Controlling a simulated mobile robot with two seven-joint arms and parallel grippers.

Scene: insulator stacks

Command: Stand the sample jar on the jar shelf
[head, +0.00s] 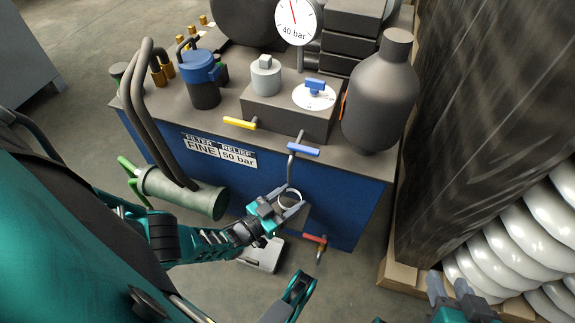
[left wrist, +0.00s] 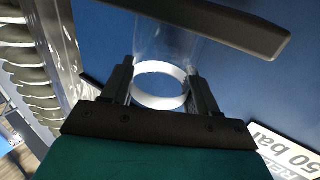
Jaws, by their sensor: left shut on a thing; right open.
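My left gripper (head: 289,206) is shut on the sample jar (head: 291,193), in front of the blue cabinet's front. In the left wrist view the jar (left wrist: 166,48) is clear, with a white band around it between the two fingers. A small brown-grey plate (head: 298,219), perhaps the jar shelf, shows just behind and below the gripper, partly hidden. I cannot tell whether the jar touches it. A dark bar (left wrist: 215,22) crosses the far part of the jar in the left wrist view. My right gripper (head: 449,289) is open and empty at the lower right.
A bent grey pipe with a blue lever (head: 303,149) comes down right above the jar. A red-handled tap (head: 315,239) is low on the right. A grey-green cylinder (head: 185,193) with hoses hangs at left. A pale tray (head: 262,257) lies below. White insulators (head: 520,220) stand at right.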

